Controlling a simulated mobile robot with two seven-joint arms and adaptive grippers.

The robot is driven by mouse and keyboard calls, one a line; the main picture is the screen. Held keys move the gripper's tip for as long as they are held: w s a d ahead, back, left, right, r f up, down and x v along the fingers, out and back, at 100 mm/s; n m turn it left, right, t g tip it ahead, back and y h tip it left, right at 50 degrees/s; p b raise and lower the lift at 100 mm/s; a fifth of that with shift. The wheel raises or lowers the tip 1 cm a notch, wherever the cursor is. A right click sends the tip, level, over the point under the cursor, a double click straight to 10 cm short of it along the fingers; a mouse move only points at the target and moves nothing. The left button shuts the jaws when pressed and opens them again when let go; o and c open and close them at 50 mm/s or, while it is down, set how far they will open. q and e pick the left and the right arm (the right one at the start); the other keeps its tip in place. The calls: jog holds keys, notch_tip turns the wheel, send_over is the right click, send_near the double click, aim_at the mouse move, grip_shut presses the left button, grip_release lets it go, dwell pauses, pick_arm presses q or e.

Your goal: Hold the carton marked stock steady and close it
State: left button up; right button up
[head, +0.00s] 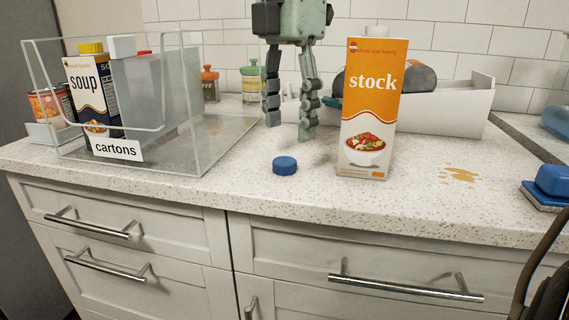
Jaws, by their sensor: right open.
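The orange and white carton marked stock (368,110) stands upright on the counter, right of centre. A blue screw cap (285,165) lies on the counter to the left of the carton, near the front. My right gripper (290,122) hangs from above with its fingers pointing down, left of the carton and behind the cap. Its fingers are apart with nothing between them, and it appears clear of the carton. My left gripper is not in view.
A clear bin labelled cartons (185,160) holds a soup carton (88,85) on the left. Shaker bottles (250,82) and a white bin (460,105) stand behind. The front middle counter is mostly clear.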

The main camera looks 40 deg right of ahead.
aim_at(285, 161)
jog(key=f, duration=0.2)
jog(key=a+f, duration=0.1)
jog(key=f, duration=0.1)
jog(key=shift+s+f, duration=0.2)
jog(key=shift+f, duration=0.4)
jog(key=shift+c, duration=0.6)
jog(key=c, duration=0.7)
